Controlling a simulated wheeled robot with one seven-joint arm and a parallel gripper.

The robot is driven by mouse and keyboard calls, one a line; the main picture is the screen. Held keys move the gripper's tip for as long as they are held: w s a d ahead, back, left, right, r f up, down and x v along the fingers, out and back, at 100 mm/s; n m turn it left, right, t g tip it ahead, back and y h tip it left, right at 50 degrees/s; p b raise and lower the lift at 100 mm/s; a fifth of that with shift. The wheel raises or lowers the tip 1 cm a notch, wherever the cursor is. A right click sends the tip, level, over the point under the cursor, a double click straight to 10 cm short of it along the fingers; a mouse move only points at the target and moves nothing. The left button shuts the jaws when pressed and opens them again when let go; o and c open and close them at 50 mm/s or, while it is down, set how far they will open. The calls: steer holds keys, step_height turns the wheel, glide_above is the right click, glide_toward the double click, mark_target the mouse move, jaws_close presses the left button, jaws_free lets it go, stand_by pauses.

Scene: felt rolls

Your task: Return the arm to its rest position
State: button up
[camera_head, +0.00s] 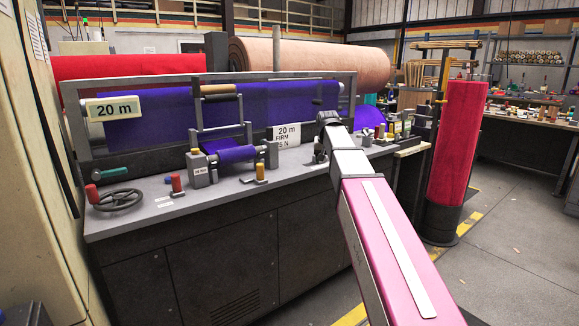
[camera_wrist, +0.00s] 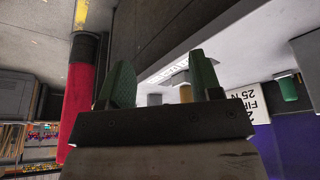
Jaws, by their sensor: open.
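My pink and grey arm (camera_head: 385,240) reaches from the lower right of the head view to the front right part of the workbench (camera_head: 240,205). The fingers themselves are hard to make out in the head view. Purple felt (camera_head: 150,112) runs along the back of the bench, and a strip of it lies in a small clamp fixture (camera_head: 228,152).
A handwheel (camera_head: 119,199) with a red knob and several small-handled tools sit on the bench's left and front. An upright red felt roll (camera_head: 458,140) stands right of my arm. A large tan roll (camera_head: 310,65) lies behind.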

steer(key=s+d+f+g, duration=0.1)
steer(key=s+f, duration=0.8)
steer(key=f, duration=0.3)
steer(key=s+d+f+n+g, duration=0.1)
steer(key=s+d+f, duration=0.1)
steer(key=s+f, duration=0.7)
steer(key=s+d+f+g, duration=0.1)
steer(key=s+f, duration=0.9)
steer(key=f, duration=0.6)
steer(key=shift+d+f+n+g+y, duration=0.2)
steer(key=shift+d+n+g+y, duration=0.1)
steer(key=shift+g, duration=0.1)
